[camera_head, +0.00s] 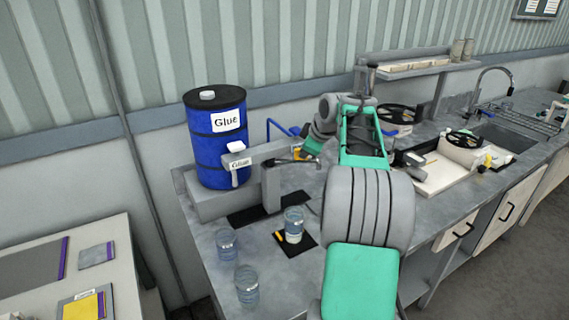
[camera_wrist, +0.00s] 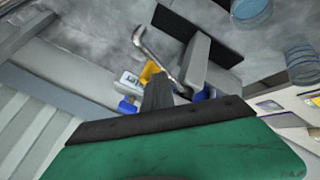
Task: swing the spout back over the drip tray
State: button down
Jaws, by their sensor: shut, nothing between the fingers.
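The spout (camera_head: 292,161) is a thin bent metal pipe. It points right from the top of the grey dispenser post (camera_head: 271,188), out over bare bench. In the wrist view the spout (camera_wrist: 152,53) reaches away from the black drip tray (camera_wrist: 190,31), its tip over grey worktop. In the head view the drip tray (camera_head: 247,217) lies flat at the foot of the post. My gripper (camera_head: 309,149) is shut and empty close to the spout. In the wrist view its fingers (camera_wrist: 160,92) are just left of the pipe; I cannot tell whether they touch.
A blue glue drum (camera_head: 206,152) stands behind the dispenser. A glass jar (camera_head: 293,222) stands on a black mat (camera_head: 296,250) in front of the post. Two more glasses (camera_head: 227,243) (camera_head: 247,284) stand front left. A shelf (camera_head: 412,68) and sink (camera_head: 510,138) are at right.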

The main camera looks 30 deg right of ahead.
jog(key=shift+w+d+r, duration=0.15)
jog(key=shift+w+d, duration=0.15)
jog(key=shift+d, duration=0.25)
jog(key=shift+d+r, duration=0.1)
jog(key=shift+r, duration=0.15)
jog(key=s+a+r+b, duration=0.1)
jog(key=s+r+b, duration=0.1)
jog(key=s+r, duration=0.5)
jog(key=s, duration=0.2)
jog(key=shift+s+r+b, duration=0.15)
jog(key=shift+s+b, duration=0.15)
